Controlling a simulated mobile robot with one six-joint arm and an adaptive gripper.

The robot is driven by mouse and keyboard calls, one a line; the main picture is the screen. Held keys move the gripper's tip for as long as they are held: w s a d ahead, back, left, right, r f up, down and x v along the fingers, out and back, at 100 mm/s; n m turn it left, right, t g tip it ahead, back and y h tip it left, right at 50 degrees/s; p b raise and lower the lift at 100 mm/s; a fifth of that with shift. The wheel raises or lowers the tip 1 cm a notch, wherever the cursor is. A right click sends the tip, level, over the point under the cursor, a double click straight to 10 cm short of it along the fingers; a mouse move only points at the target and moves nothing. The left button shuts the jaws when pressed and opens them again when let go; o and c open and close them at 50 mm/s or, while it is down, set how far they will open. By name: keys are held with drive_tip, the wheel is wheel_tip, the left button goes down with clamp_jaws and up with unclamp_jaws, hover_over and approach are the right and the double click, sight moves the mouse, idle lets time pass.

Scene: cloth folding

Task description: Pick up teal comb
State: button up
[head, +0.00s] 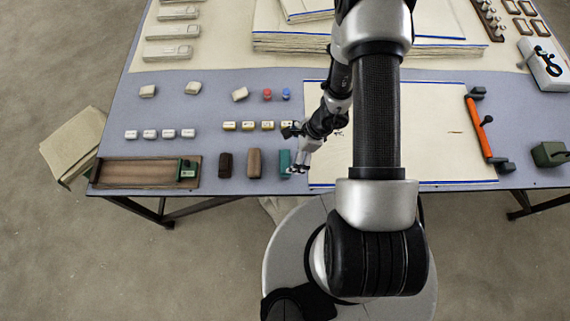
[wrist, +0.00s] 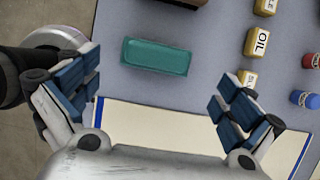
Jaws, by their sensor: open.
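The teal comb (head: 284,160) lies near the table's front edge in the head view, partly hidden by my gripper. In the wrist view the comb (wrist: 156,56) is a teal block lying flat, ahead of and between my fingers. My gripper (head: 299,169) is just right of the comb in the head view. In the wrist view my gripper (wrist: 160,92) is open and empty, its blue-padded fingers wide apart. No contact with the comb shows.
A brown block (head: 254,163) and a dark block (head: 225,165) lie left of the comb. Small yellow-labelled blocks (head: 247,126) stand behind it. A cream sheet (head: 420,130) with a blue border lies to the right. A wooden tray (head: 130,173) is at the left front.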

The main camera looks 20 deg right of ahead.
sight(287, 159)
drive_tip(key=b+x, duration=0.1)
drive_tip(key=x, duration=0.2)
drive_tip(key=b+x, duration=0.1)
drive_tip(key=x, duration=0.3)
drive_tip(key=shift+s, duration=0.2)
drive_tip(key=shift+r, duration=0.1)
drive_tip(key=shift+c, duration=0.4)
drive_tip(key=c, duration=0.9)
wheel_tip(287, 159, up, 20)
drive_tip(key=p, duration=0.7)
